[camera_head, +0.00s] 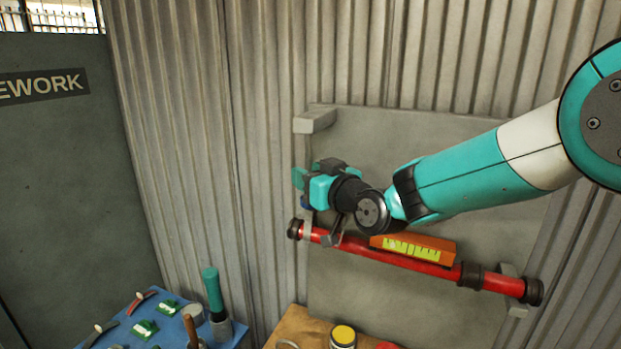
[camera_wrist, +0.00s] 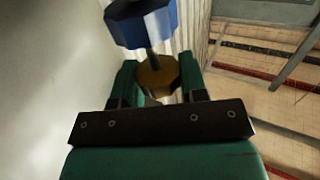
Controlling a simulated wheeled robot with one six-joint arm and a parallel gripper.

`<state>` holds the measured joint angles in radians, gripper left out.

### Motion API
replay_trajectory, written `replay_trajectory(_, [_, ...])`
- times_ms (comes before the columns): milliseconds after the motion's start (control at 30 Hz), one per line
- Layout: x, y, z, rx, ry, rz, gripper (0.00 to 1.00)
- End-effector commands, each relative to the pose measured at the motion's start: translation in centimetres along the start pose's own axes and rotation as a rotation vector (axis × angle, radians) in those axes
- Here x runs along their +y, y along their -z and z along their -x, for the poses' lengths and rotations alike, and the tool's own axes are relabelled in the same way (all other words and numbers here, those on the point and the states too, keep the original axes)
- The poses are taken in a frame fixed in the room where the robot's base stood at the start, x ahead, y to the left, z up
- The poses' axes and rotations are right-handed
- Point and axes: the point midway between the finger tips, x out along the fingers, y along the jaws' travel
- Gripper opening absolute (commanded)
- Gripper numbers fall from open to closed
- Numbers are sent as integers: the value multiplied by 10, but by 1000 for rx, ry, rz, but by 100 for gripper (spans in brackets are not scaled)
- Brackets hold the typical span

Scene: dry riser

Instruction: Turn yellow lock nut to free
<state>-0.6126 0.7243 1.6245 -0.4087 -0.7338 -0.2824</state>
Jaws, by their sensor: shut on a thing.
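The yellow lock nut (camera_wrist: 158,76) is a dull yellow, faceted nut on a thin stem in the wrist view. My gripper (camera_wrist: 158,82) has its two green fingers on either side of it and is shut on it. A blue faceted knob (camera_wrist: 142,22) sits on the same stem beyond the nut. In the head view my gripper (camera_head: 300,180) is at the grey panel, above the left end of the red pipe (camera_head: 395,262). The nut is hidden there behind my gripper, and only a bit of blue (camera_head: 305,203) shows.
An orange box with a yellow scale (camera_head: 412,248) sits along the red pipe. A grey bracket (camera_head: 315,121) juts out above my gripper. A blue table (camera_head: 165,318) with tools and a wooden top (camera_head: 300,325) with cans stand below. A dark door panel is at left.

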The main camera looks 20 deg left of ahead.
Motion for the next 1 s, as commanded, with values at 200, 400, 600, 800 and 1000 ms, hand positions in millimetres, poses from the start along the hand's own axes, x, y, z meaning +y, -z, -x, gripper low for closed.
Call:
replay_trajectory(200, [2,-8,0,7,86,0,16])
replay_trajectory(400, [2,-9,0,6,222,3,16])
replay_trajectory(600, [2,-6,0,4,377,4,16])
replay_trajectory(800, [2,-1,0,1,505,4,16])
replay_trajectory(1000, [1,0,0,0,587,2,16])
